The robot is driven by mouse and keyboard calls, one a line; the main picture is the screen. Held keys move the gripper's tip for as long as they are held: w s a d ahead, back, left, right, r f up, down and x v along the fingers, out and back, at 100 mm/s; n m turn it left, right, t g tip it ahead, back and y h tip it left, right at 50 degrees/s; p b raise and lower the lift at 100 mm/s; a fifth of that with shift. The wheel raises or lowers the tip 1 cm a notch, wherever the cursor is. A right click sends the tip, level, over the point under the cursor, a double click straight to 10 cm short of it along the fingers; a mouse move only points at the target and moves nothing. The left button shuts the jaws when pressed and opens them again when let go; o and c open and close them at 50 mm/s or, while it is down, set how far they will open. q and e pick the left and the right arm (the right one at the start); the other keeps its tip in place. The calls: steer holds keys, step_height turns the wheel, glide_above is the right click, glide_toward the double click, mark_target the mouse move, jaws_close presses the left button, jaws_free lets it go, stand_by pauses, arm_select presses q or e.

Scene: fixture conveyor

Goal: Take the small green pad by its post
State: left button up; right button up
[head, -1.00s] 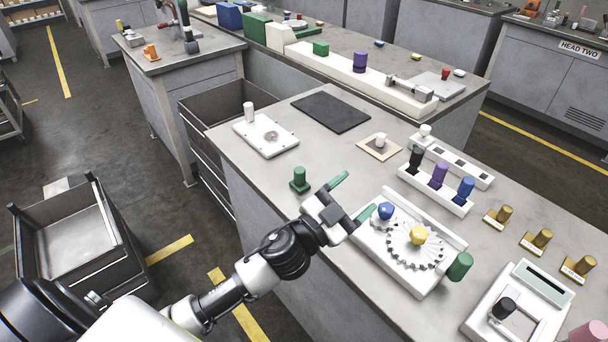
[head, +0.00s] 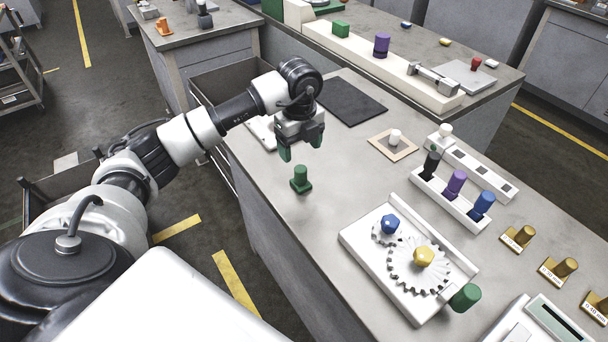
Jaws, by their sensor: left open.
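The small green pad with its upright post (head: 300,179) stands on the bench near its left front edge. My left gripper (head: 301,148) is open, with its green-tipped fingers pointing down. It is in the air just above the post, apart from it as far as I can see. Nothing is between the fingers. My right gripper is not in view.
A white plate (head: 262,131) lies behind my left gripper, partly hidden. A black mat (head: 352,98) is further back. The white gear fixture (head: 375,262) with blue and yellow knobs stands to the right. A rack (head: 451,197) holds coloured pegs.

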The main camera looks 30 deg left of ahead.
mark_target(302, 166)
arm_select(q)
step_height(302, 166, down, 5)
steer(key=shift+s+r, duration=0.1)
steer(key=shift+r, duration=0.1)
steer(key=shift+d+f+p, duration=0.15)
steer(key=shift+f+p, duration=0.85)
steer(key=shift+f, duration=1.8)
steer(key=shift+r, duration=0.1)
steer(key=c, duration=1)
steer(key=shift+r, duration=0.5)
steer(key=r, duration=0.1)
steer(key=w+r+b, duration=0.1)
steer(key=r, duration=0.1)
steer(key=shift+r, duration=0.2)
steer(key=shift+w+a+r+b, duration=0.7)
steer(key=shift+w+r, duration=0.4)
steer(key=shift+w, duration=0.55)
steer(key=shift+w+a+r+b, duration=0.45)
steer(key=shift+w+a+r, duration=0.55)
steer(key=shift+w, duration=0.6)
steer(key=shift+w+a+r+b, duration=0.65)
steer(key=shift+w+r, duration=0.55)
steer(key=shift+w, duration=0.45)
